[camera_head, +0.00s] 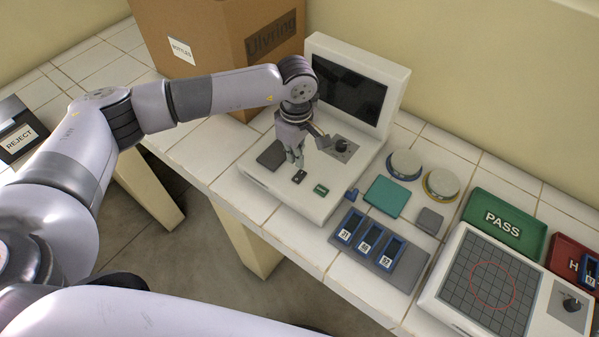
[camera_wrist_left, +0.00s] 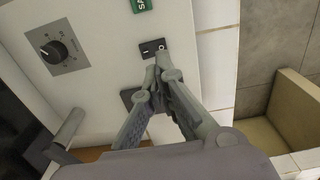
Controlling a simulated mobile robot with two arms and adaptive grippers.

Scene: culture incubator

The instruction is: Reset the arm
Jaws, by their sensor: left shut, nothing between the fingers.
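My left arm reaches in from the left of the head view. Its gripper (camera_head: 297,160) points down over the white device (camera_head: 318,200) with the dark screen (camera_head: 350,88). The gripper is shut and empty. In the left wrist view the fingertips (camera_wrist_left: 155,72) are together, close to the black rocker switch (camera_wrist_left: 152,47) on the device's panel. I cannot tell whether they touch it. The switch also shows in the head view (camera_head: 299,177). The dial (camera_wrist_left: 54,51) is left of the switch in the wrist view. My right gripper is not in view.
A cardboard box (camera_head: 205,45) stands behind my arm. Right of the device are a teal pad (camera_head: 385,197), two round dishes, a grey rack (camera_head: 345,258) with blue frames, a green PASS tray (camera_head: 504,222) and a gridded device (camera_head: 450,290). The table's front edge runs below the device.

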